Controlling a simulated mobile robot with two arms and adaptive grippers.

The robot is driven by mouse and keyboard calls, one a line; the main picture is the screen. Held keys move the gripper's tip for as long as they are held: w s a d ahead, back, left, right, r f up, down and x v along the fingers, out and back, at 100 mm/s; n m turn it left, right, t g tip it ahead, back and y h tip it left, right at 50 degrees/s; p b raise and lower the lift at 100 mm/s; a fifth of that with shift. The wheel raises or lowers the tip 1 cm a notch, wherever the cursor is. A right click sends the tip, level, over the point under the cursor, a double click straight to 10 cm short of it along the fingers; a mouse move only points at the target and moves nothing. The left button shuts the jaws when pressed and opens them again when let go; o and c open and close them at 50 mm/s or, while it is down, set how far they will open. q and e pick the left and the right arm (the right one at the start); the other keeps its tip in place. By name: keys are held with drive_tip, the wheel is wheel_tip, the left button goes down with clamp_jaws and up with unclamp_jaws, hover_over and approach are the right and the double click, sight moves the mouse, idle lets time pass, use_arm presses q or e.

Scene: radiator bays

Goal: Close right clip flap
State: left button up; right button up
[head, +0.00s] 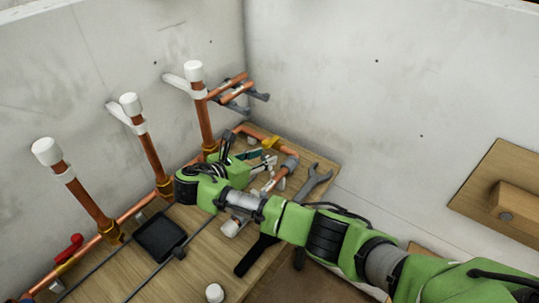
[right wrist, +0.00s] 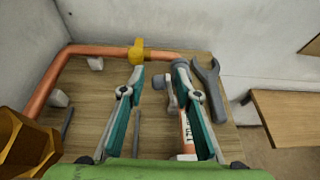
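The right clip (head: 182,82) is a white piece at the upper part of the rightmost upright copper pipe (head: 205,125). A white arm sticks out from it to the left; I cannot tell exactly how its flap sits. The clip is not visible in the right wrist view. My right gripper (head: 264,158) is low over the wooden bench, below and right of the clip and apart from it. In the right wrist view its teal fingers (right wrist: 160,78) are spread apart with nothing gripped. My left gripper is not in view.
A grey wrench (right wrist: 210,88) and a labelled copper pipe piece (right wrist: 186,130) lie on the bench (right wrist: 85,100). Brass nuts (right wrist: 28,145) are close at left.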

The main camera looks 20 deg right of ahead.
drive_tip(key=shift+a+r, duration=0.1)
drive_tip(key=shift+s, duration=0.15)
clamp_jaws()
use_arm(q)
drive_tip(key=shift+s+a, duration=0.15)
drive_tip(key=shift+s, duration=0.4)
use_arm(e)
drive_tip(key=shift+r, duration=0.1)
